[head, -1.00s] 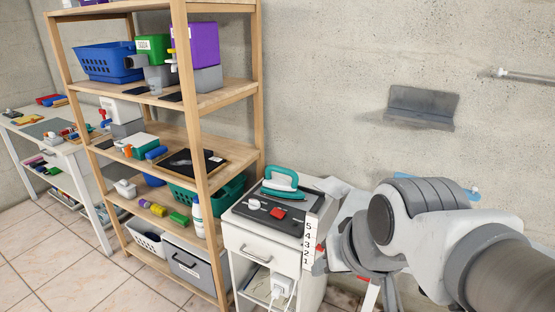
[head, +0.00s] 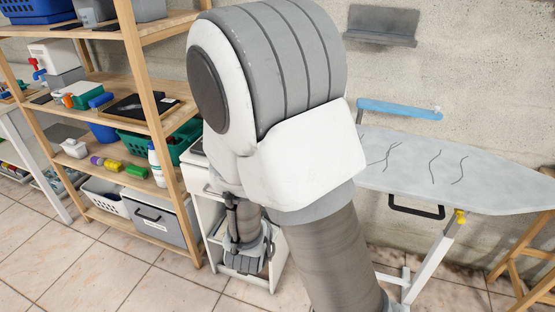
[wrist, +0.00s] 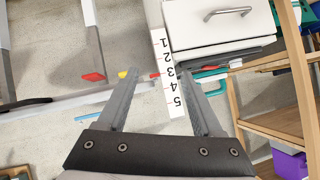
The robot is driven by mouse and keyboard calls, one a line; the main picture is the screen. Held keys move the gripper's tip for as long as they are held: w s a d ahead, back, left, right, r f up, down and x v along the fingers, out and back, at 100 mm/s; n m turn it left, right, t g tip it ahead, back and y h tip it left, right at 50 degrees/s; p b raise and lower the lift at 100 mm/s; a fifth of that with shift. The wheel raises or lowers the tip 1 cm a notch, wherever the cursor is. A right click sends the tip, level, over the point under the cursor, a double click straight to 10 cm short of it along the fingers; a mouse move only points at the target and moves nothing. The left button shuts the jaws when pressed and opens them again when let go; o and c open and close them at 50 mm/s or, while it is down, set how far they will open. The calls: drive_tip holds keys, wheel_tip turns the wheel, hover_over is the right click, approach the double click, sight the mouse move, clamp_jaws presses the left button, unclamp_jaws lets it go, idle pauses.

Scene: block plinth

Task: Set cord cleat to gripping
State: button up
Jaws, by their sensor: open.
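I cannot pick out the cord cleat with certainty in either current view. My gripper (wrist: 158,92) is open and empty in the wrist view, its two fingers apart. Between and beyond the fingers is a white strip numbered 1 to 5 (wrist: 167,60) on the side of a white drawer cabinet (wrist: 205,28), with a red pointer (wrist: 154,75) near the 3. In the head view my gripper (head: 250,262) hangs low in front of the white cabinet (head: 201,207), and my arm hides most of the cabinet.
An ironing board (head: 480,180) with a black handle (head: 416,209) and yellow knob (head: 460,216) stands at right. A blue bar (head: 398,108) is behind it. A loaded wooden shelf (head: 143,90) stands left. The tiled floor (head: 90,270) in front is open.

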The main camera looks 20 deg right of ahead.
drive_tip(key=shift+s+d+f+n+t+h+b, duration=0.8)
drive_tip(key=shift+s+d+f+t+h+b, duration=1.5)
drive_tip(key=shift+h, duration=0.6)
drive_tip(key=b+x, duration=0.2)
drive_tip(key=x, duration=1.5)
drive_tip(key=shift+w+d+f+b, duration=0.15)
drive_tip(key=shift+d+f+b, duration=0.1)
drive_tip(key=shift+f+b, duration=0.15)
drive_tip(key=shift+c, duration=0.3)
clamp_jaws()
